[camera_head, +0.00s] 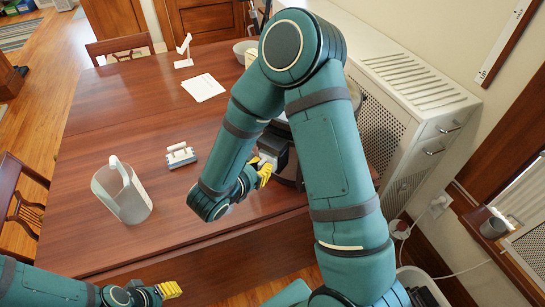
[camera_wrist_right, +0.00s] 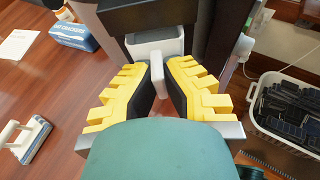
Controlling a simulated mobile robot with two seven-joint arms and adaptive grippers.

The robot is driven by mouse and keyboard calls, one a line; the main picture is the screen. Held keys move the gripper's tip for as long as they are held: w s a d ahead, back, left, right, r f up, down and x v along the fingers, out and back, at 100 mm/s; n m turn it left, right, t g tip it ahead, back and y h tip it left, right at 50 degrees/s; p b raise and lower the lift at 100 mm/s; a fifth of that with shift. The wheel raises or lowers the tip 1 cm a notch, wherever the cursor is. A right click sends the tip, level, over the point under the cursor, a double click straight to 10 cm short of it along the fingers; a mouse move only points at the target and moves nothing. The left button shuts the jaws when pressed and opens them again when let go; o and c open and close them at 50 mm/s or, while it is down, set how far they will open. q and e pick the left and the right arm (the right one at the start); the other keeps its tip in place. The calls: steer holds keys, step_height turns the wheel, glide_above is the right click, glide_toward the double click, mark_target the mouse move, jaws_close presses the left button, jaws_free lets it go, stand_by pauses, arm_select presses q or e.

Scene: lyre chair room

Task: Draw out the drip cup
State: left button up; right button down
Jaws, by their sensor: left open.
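The drip cup (camera_wrist_right: 155,48) is a pale grey, box-like part set in the front of a dark machine (camera_wrist_right: 205,22) in the right wrist view. A narrow upright tab (camera_wrist_right: 157,75) stands out from it. My right gripper (camera_wrist_right: 160,72) has its yellow fingers on both sides of this tab, very close to it. I cannot tell whether both pads press on it. In the head view my right gripper (camera_head: 264,174) is by the machine (camera_head: 276,146), and my arm hides much of that area. My left gripper (camera_head: 170,290) is open, low at the front edge, away from the machine.
On the table (camera_head: 105,120) are a white pitcher (camera_head: 122,192), a small handled block (camera_head: 181,155), paper (camera_head: 203,87) and a white stand (camera_head: 184,50). A blue and white box (camera_wrist_right: 75,34) and a crate (camera_wrist_right: 262,118) of black pieces show in the wrist view.

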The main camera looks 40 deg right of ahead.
steer(key=shift+s+a+b, duration=0.15)
steer(key=shift+s+a, duration=0.1)
steer(key=shift+a, duration=0.45)
steer(key=shift+s+a+b, duration=0.15)
steer(key=shift+s+a, duration=0.1)
steer(key=shift+a, duration=0.4)
steer(key=shift+s+a+b, duration=0.15)
steer(key=shift+s+a, duration=0.1)
steer(key=shift+a, duration=0.45)
steer(key=shift+r+p+v, duration=0.15)
steer(key=shift+p+v, duration=0.1)
steer(key=shift+v, duration=0.65)
steer(key=shift+r+p+v, duration=0.15)
steer(key=shift+p+v, duration=0.05)
steer(key=shift+v, duration=0.7)
